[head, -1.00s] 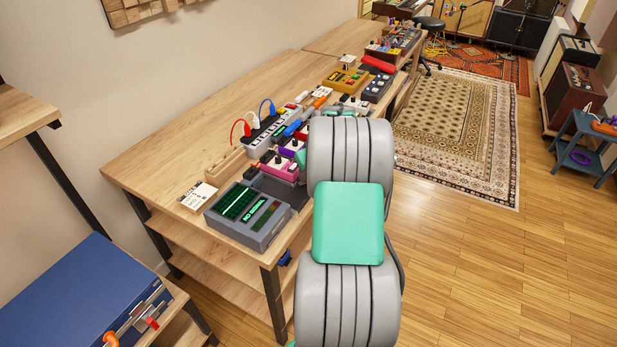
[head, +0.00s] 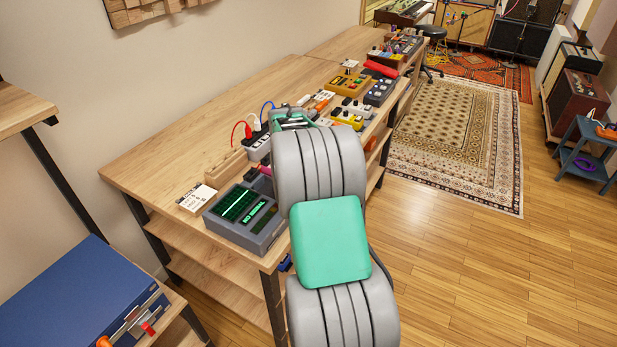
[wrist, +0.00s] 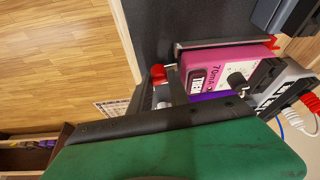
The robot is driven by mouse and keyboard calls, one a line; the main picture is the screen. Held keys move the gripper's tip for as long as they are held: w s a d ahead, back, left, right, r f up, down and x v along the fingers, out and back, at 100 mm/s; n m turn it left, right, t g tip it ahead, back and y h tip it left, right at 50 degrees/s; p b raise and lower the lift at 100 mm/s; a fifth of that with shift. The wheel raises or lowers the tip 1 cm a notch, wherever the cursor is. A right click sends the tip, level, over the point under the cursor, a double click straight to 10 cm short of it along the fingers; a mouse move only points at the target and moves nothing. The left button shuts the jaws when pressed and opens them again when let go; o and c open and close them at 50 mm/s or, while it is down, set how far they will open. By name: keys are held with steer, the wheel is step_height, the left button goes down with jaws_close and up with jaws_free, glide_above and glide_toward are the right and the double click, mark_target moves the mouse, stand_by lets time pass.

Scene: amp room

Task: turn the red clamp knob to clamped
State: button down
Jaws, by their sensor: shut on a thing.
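The red clamp knob (wrist: 158,72) shows in the wrist view at the left edge of the pink pedal (wrist: 215,68), beside the dark board. My gripper (wrist: 162,84) is at the knob, its grey fingers close around it and shut on it. The green gripper body covers the lower part of that view and hides part of the fingers. The knob's exact turn angle cannot be told. In the head view my arm hides the gripper and the knob.
A grey unit with a green screen (head: 245,215) stands at the near end of the wooden bench (head: 160,165). A power strip (wrist: 284,92) with plugs lies beside the pink pedal. Several pedals line the bench farther back.

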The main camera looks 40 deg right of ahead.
steer(key=shift+m, duration=0.6)
steer(key=shift+g, duration=0.3)
steer(key=c, duration=1.2)
jaws_free()
steer(key=shift+c, duration=0.2)
steer(key=p+v, duration=0.4)
steer(key=v, duration=0.4)
steer(key=shift+a, duration=0.15)
